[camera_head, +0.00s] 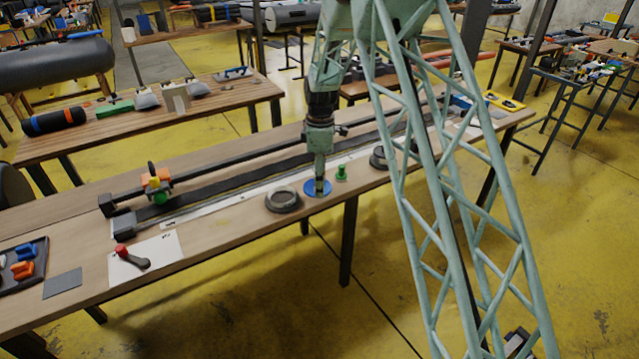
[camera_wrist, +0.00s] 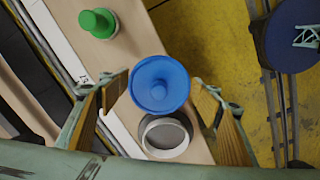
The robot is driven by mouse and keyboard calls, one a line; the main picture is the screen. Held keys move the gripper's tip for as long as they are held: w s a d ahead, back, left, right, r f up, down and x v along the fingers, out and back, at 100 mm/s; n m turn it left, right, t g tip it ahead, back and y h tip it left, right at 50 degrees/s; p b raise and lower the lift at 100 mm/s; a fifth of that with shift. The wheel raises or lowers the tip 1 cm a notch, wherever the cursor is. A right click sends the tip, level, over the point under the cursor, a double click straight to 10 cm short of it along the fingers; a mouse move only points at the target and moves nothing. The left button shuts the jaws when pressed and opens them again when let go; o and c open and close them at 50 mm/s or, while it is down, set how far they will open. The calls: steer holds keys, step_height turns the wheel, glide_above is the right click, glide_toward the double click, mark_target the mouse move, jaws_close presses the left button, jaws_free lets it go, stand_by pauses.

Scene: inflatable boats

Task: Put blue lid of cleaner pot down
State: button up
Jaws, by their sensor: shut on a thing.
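The blue lid (camera_head: 317,189) is a round disc at the front part of the long wooden table in the head view. My gripper (camera_head: 319,181) points straight down at it and is shut on it. In the wrist view the blue lid (camera_wrist: 160,83) shows between the two fingers, with its round knob facing the camera. An open grey pot (camera_wrist: 167,137) shows just beside it, partly overlapped by the lid in that view. In the head view the grey pot (camera_head: 284,198) stands just left of the lid. I cannot tell whether the lid touches the table.
A small green knobbed piece (camera_head: 341,172) stands right of the lid, and it also shows in the wrist view (camera_wrist: 98,22). Another grey ring-shaped pot (camera_head: 379,158) is further right. A dark rail runs behind. A red-ended tool (camera_head: 130,257) lies on white paper at left.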

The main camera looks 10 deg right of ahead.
steer(key=shift+w+d+f, duration=0.1)
steer(key=shift+w+d, duration=0.05)
steer(key=shift+w, duration=0.65)
steer(key=shift+w+d+f, duration=0.1)
steer(key=shift+w+d, duration=0.05)
steer(key=shift+w, duration=0.7)
steer(key=shift+w+d+f, duration=0.1)
steer(key=shift+w+d, duration=0.05)
steer(key=shift+w, duration=0.65)
steer(key=shift+f+b, duration=0.55)
steer(key=shift+f, duration=1.15)
steer(key=shift+f, duration=0.15)
steer(key=o, duration=0.7)
steer(key=shift+r, duration=0.2)
